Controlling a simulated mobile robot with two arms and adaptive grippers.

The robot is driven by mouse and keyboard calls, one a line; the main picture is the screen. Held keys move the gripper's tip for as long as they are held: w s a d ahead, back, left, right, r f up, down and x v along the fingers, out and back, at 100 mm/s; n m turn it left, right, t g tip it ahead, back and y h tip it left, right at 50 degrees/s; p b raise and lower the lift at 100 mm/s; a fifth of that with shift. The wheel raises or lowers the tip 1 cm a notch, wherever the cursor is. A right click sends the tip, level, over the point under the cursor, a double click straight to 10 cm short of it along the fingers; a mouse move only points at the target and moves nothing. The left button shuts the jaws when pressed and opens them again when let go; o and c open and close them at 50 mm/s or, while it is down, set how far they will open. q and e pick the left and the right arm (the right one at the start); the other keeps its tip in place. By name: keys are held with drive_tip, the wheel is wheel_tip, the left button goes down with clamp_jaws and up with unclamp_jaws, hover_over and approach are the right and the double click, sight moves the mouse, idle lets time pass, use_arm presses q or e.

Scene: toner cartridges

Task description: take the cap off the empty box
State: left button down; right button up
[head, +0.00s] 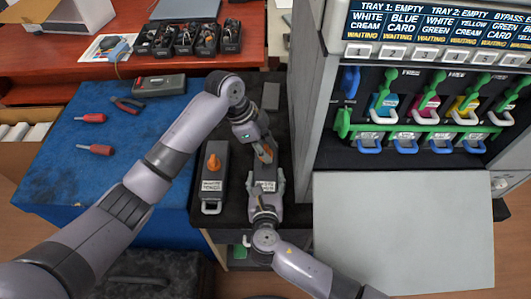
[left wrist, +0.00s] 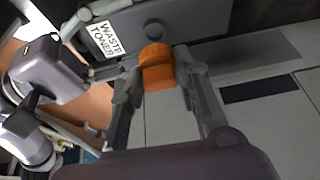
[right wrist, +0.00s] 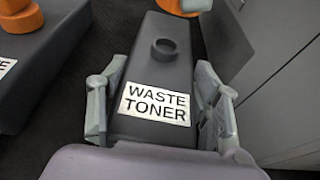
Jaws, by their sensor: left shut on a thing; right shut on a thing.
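The empty box is a dark grey box with a white WASTE TONER label; in the head view its label end (head: 264,186) shows between the arms. My right gripper (right wrist: 160,112) is shut on its sides near the label. The box's round neck (right wrist: 165,48) is bare. The orange cap (left wrist: 158,68) is held between the fingers of my left gripper (left wrist: 160,80), off the neck and close to it. The cap also shows at the top of the right wrist view (right wrist: 183,6). My left gripper (head: 264,152) partly hides the box in the head view.
A second box (head: 212,190) with its own orange cap (head: 212,162) stands just left. The printer (head: 305,100) rises close on the right, with a grey flat panel (head: 400,230) in front. A blue mat (head: 65,180) holds screwdrivers and pliers.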

drive_tip(key=o, duration=1.8)
drive_tip(key=shift+f, duration=0.15)
drive_tip(key=shift+c, duration=0.2)
drive_tip(key=shift+s, duration=0.1)
